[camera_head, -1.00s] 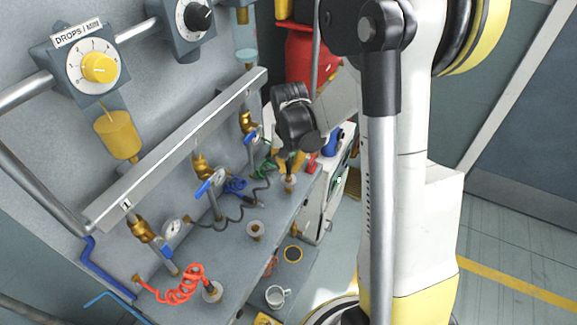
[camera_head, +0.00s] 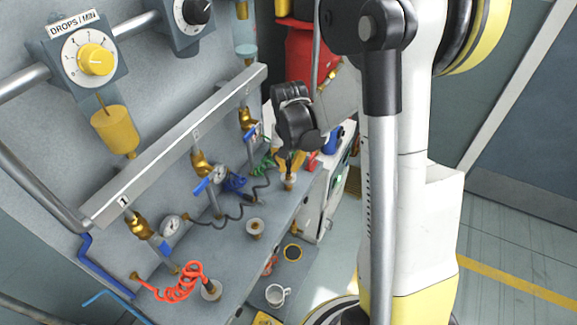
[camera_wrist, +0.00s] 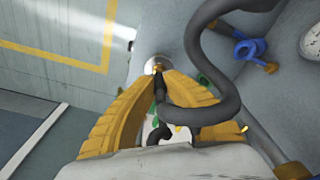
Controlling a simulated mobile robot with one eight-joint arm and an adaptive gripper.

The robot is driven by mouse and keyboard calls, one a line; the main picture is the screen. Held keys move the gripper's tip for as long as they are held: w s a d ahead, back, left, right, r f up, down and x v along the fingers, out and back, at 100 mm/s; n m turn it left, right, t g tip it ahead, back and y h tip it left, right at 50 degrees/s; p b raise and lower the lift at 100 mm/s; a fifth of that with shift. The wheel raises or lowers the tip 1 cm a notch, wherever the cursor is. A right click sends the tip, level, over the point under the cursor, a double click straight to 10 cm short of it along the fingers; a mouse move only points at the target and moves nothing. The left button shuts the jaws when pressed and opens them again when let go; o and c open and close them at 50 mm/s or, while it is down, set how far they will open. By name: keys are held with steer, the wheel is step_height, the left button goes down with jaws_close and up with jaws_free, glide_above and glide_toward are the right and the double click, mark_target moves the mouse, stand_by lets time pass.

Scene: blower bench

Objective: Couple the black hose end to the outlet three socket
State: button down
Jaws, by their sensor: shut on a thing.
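My gripper (camera_wrist: 159,82) has yellow fingers closed around the black hose end (camera_wrist: 160,92), and a small brass tip shows just beyond them. In the wrist view the tip lies over a pale round socket (camera_wrist: 146,60). In the head view this is the far socket (camera_head: 289,182) on the bench, by the third valve. My gripper (camera_head: 288,160) is right above it there. I cannot tell whether the tip is inside the socket or just above it.
A middle socket (camera_head: 255,228) stands free. A near socket (camera_head: 211,290) has a red coiled hose (camera_head: 180,285) beside it. Blue (camera_head: 237,186) and green (camera_head: 265,164) hoses lie close to my gripper. The valve manifold (camera_head: 175,150) runs along the wall. A mug (camera_head: 277,295) sits lower down.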

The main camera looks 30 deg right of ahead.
steer(key=shift+f+b, duration=0.3)
steer(key=shift+f, duration=0.05)
stand_by(0.3)
steer(key=c, duration=1.5)
jaws_free()
steer(key=shift+r, duration=0.15)
step_height(320, 180, up, 12)
steer(key=s, duration=0.1)
steer(key=shift+a, duration=0.3)
steer(key=shift+s, duration=0.1)
